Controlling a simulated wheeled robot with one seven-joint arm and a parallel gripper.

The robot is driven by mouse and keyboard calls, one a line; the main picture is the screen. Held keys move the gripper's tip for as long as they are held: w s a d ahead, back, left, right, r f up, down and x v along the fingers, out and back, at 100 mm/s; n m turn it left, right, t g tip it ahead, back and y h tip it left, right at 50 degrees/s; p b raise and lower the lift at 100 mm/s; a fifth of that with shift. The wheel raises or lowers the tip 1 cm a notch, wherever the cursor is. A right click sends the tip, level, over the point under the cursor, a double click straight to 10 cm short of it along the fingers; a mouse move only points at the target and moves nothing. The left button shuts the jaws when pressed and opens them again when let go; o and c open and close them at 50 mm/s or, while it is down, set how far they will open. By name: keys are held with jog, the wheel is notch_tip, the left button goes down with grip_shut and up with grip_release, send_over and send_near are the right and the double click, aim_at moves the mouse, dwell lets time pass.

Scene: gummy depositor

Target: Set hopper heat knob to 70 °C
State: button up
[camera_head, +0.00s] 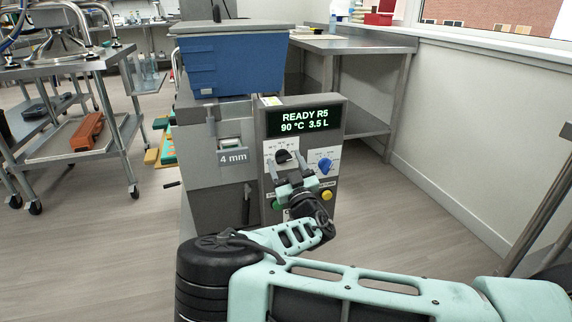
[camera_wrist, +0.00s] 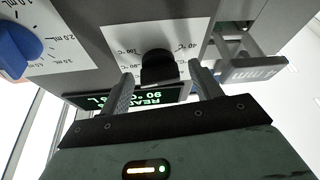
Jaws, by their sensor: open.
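The black heat knob (camera_head: 283,156) sits on a white scale plate on the front panel of the machine. In the wrist view the knob (camera_wrist: 157,68) shows upside down, with a 40 °C mark to its right and a 100 °C mark to its left. The green display (camera_head: 304,121) reads READY R5, 90 °C, 3.5 L. My gripper (camera_head: 285,165) is open in front of the panel. In the wrist view its two fingers (camera_wrist: 160,84) point at the panel, one on each side of the knob, with gaps visible. The knob's pointer is not clear.
A blue dial (camera_head: 325,166) marked in mL is right of the knob. A yellow button (camera_head: 327,195) and a green button (camera_head: 277,205) are below. A blue hopper (camera_head: 235,65) stands above. A 4 mm plate (camera_head: 233,157) is at left. Floor is clear at right.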

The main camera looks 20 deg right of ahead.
jog(key=c, duration=1)
jog(key=shift+n, duration=0.3)
jog(key=n+y+p, duration=0.1)
jog(key=n, duration=0.1)
jog(key=n+y+p, duration=0.1)
jog(key=n, duration=0.2)
jog(key=shift+d+r+g+y, duration=0.15)
jog(key=shift+g+y, duration=0.15)
jog(key=shift+g, duration=0.1)
jog(key=n+g+y+p, duration=0.1)
jog(key=n, duration=0.2)
jog(key=n+y+p, duration=0.1)
jog(key=n, duration=0.1)
jog(key=shift+r+n+g+p, duration=0.1)
jog(key=shift+n+g+p, duration=0.25)
jog(key=shift+n+g, duration=0.05)
jog(key=n+g+p, duration=0.1)
jog(key=n, duration=0.1)
jog(key=n+g+y+p, duration=0.1)
jog(key=n+p, duration=0.1)
jog(key=n, duration=0.1)
jog(key=shift+d+n, duration=0.1)
jog(key=shift+n, duration=0.2)
jog(key=shift+n+g+p, duration=0.6)
jog(key=shift+n+p, duration=0.15)
jog(key=shift+n, duration=0.35)
